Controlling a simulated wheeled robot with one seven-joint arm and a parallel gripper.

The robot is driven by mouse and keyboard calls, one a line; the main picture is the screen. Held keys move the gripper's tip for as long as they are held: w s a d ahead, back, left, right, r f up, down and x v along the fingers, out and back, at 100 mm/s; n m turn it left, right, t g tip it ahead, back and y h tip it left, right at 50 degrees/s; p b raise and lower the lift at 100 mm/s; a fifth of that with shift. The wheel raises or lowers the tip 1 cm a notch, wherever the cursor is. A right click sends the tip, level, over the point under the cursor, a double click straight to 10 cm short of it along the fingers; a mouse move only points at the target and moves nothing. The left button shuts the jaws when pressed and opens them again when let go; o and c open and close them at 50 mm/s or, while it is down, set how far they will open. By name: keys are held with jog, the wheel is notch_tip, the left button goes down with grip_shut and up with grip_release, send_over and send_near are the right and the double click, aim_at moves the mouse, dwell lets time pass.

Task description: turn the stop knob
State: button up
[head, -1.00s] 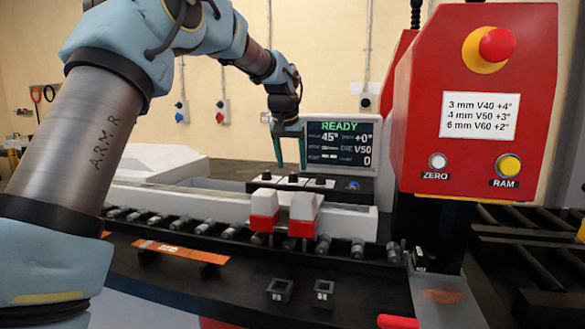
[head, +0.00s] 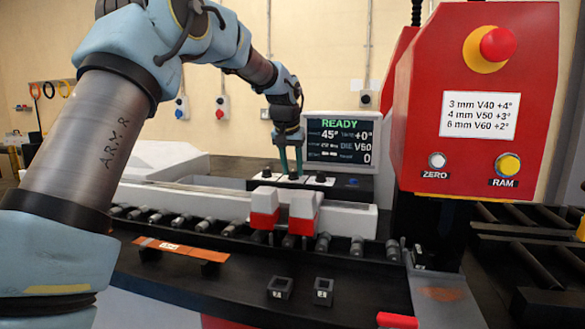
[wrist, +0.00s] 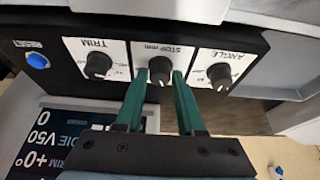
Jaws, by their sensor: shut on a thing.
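The stop knob (wrist: 160,68) is a small black knob on a white plate marked STOP mm, in the middle of a row of three in the wrist view. My gripper (wrist: 160,77) has its two green fingers on either side of this knob, shut on it. In the head view, my gripper (head: 291,172) points down onto the black control panel, and its fingers hide most of the stop knob. The display (head: 340,139) behind it reads READY and 45°; its stop line is too small to read surely.
The trim knob (wrist: 97,66) and angle knob (wrist: 218,74) stand close on either side. A blue button (wrist: 37,60) is on the same panel. Red-and-white blocks (head: 303,210) and a roller row are in front. The red ram housing (head: 475,100) stands right.

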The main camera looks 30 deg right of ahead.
grip_shut()
